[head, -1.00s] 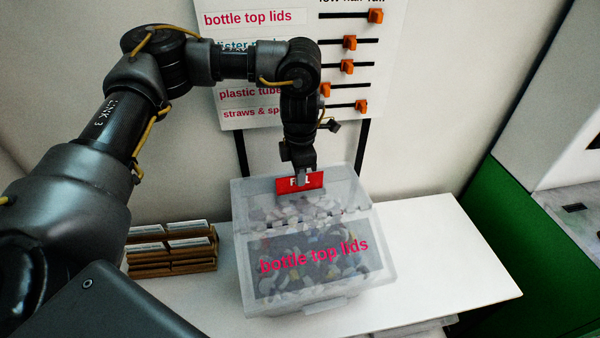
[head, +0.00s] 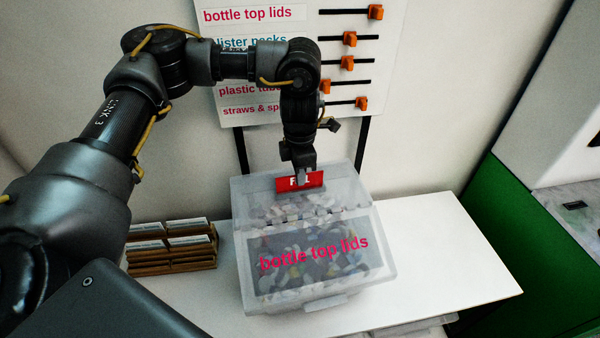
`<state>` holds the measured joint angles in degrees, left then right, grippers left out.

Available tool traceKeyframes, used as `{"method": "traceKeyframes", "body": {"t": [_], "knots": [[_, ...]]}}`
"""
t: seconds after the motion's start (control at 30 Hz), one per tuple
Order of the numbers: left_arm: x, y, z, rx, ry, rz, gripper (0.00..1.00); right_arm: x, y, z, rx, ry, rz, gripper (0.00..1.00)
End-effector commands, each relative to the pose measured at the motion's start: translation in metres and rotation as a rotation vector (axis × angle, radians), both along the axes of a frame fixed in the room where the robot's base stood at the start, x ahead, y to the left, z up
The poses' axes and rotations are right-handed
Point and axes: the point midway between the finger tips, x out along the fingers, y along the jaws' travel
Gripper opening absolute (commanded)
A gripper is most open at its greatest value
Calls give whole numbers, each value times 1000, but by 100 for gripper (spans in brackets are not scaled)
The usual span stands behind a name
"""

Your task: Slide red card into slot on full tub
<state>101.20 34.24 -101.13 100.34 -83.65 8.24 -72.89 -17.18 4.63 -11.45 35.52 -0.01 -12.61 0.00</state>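The red card (head: 316,179) with white lettering, partly hidden by my gripper, is at the back part of the tub's lid. The translucent tub (head: 386,262) labelled "bottle top lids" stands on the white table and is filled with pale lids. My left gripper (head: 303,181) reaches down from above, with its fingers at the middle of the card. It appears shut on the card. The card stands roughly upright just above a dark slot-like mark on the lid; I cannot tell whether its lower edge is in the slot. My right gripper is not in view.
A wooden rack (head: 172,262) with white cards stands on the table (head: 455,258) left of the tub. A white board (head: 390,60) with orange sliders stands behind. The table right of the tub is clear. A green panel (head: 520,235) is at the right.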

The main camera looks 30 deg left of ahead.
Motion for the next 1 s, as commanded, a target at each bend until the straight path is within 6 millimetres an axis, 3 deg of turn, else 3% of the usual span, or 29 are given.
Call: {"method": "traceKeyframes", "body": {"t": [0.57,0.8,1.0], "knots": [[0,0,-8,0,0,0,0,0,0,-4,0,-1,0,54],[0,0,-7,0,0,0,29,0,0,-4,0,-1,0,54],[0,0,-7,0,0,0,29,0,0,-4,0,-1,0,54]]}}
